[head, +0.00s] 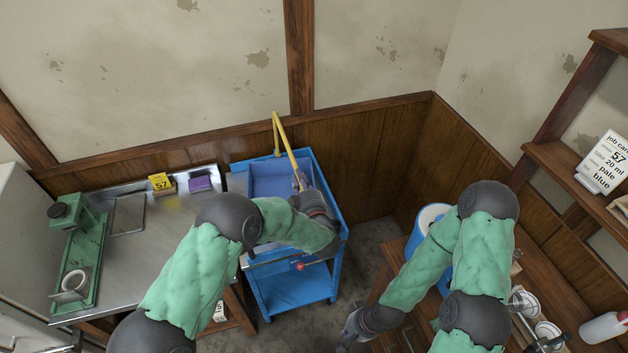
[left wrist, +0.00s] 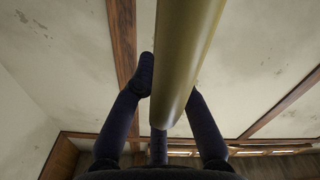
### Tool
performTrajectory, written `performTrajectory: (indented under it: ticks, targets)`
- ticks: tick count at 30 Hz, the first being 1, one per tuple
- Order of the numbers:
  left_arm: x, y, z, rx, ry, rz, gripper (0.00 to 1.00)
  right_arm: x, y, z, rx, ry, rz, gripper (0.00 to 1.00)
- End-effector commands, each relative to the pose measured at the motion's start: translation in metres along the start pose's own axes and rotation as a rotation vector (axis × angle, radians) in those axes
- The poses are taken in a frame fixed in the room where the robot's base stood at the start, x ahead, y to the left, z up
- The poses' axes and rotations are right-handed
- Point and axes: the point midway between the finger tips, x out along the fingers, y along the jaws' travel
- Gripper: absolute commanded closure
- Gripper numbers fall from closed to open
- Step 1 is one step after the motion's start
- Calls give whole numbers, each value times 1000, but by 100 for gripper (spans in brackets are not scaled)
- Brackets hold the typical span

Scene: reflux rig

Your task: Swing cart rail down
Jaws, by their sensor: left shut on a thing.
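The blue cart (head: 340,215) stands against the wood-panelled wall between the steel table and the wooden bench. Its yellow rail (head: 287,143) is raised, slanting up from the cart to a bend near the wall. My left gripper (head: 301,184) is at the rail's near end, over the cart's right side. In the left wrist view the rail (left wrist: 178,60) passes between the fingers of my left gripper (left wrist: 170,85), which is shut on it. My right gripper (head: 350,332) hangs low by the wooden bench, away from the cart; its finger opening is too small to tell.
The steel table (head: 135,255) at left bears a green stand (head: 88,250), a yellow box (head: 161,183) and a purple box (head: 200,184). The wooden bench (head: 395,265) is at right, with a blue-and-white container (head: 432,212). Bare floor (head: 368,240) lies between cart and bench.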

Motion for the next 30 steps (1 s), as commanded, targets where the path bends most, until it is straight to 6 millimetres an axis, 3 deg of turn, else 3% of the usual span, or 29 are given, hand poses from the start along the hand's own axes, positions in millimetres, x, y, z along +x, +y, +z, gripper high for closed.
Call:
performTrajectory:
  ticks: [3, 12, 19, 30]
  targets:
    - [0, -21, -8, -84, 1, -3, 100, 14, 5, 0, 0, 0, 0, 100]
    - [0, -56, -24, -250, 1, -1, 100, 36, 13, -1, 0, 0, 0, 100]
    - [0, -67, -28, -305, -2, -2, 100, 42, 15, -2, 0, 0, 0, 100]
    - [0, -68, -30, -315, -3, -1, 100, 42, 15, -2, 0, 0, 0, 100]
